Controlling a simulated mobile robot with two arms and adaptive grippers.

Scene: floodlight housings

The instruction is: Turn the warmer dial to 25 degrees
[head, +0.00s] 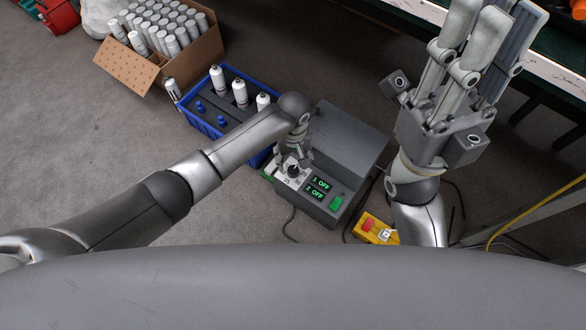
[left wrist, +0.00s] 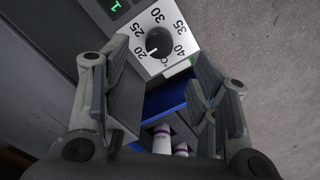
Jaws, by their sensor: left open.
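The warmer (head: 345,135) is a grey box on the floor with a sloped front panel. Its dial (head: 293,171) is a black knob on a white plate at the panel's left end. In the left wrist view the dial (left wrist: 159,42) has a scale from 20 to 40, and its white mark points toward 20. My left gripper (head: 294,158) is over the dial. In the left wrist view the left gripper (left wrist: 160,56) is open, its fingers on either side of the knob and apart from it. My right gripper (head: 488,35) is raised at the right, away from the warmer.
The panel's display (head: 319,189) reads 1 OFF and 2 OFF, beside a green switch (head: 309,203). A blue crate (head: 205,124) with white bottles stands left of the warmer. A cardboard box (head: 128,72) of bottles is farther back. A yellow control box (head: 366,227) lies in front.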

